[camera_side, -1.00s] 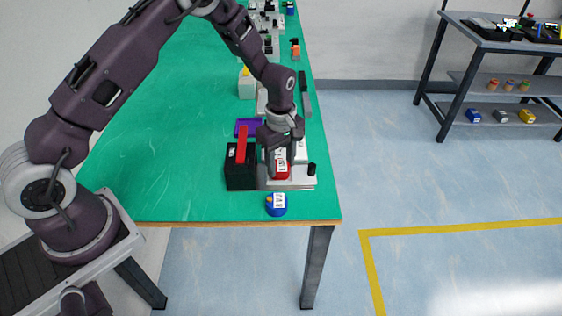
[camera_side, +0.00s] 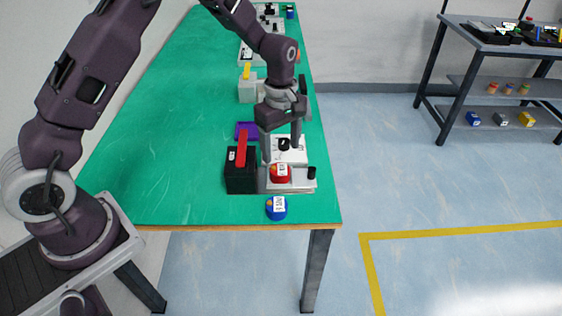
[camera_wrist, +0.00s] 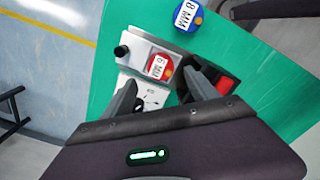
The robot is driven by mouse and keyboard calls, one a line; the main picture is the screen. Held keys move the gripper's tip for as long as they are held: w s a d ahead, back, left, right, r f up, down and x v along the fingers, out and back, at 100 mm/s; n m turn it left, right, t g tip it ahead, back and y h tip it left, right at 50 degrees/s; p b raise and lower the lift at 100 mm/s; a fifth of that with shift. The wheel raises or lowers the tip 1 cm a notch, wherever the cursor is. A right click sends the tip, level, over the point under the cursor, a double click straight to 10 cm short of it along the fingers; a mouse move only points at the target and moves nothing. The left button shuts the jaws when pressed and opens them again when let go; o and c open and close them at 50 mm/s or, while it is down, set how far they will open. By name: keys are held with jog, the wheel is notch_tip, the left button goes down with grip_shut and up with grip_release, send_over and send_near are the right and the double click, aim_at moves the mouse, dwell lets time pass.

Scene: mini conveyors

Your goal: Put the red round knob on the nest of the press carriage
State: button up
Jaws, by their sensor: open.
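The red round knob (camera_side: 280,174) with a white label sits on the silver plate of the press carriage (camera_side: 302,184), beside the black press. In the wrist view the knob (camera_wrist: 166,75) shows its label "6 MM" and appears to lie flat on the carriage plate (camera_wrist: 140,50). The nest under it is hidden by the knob. My gripper (camera_side: 281,156) is open and empty, above and behind the knob, apart from it. Its fingers also show in the wrist view (camera_wrist: 162,90), with the knob beyond their tips.
The black press block (camera_side: 240,178) with a red lever (camera_side: 241,148) stands left of the carriage. A blue knob (camera_side: 276,208) lies near the table's front edge. A white plate (camera_side: 290,143) with a black part is behind. A purple tray (camera_side: 247,130) lies behind the press. The green table at left is clear.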

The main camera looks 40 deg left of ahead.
jog(key=s+r+m+t, duration=0.2)
jog(key=s+r+m, duration=0.2)
jog(key=s+r, duration=0.5)
jog(key=s+r+m+t, duration=0.1)
jog(key=s+r+m, duration=0.35)
jog(key=r, duration=0.85)
jog(key=s+m+t, duration=0.2)
jog(key=s+m, duration=0.5)
jog(key=s, duration=0.8)
jog(key=shift+s+r+m+t, duration=0.3)
jog(key=shift+r+m, duration=0.05)
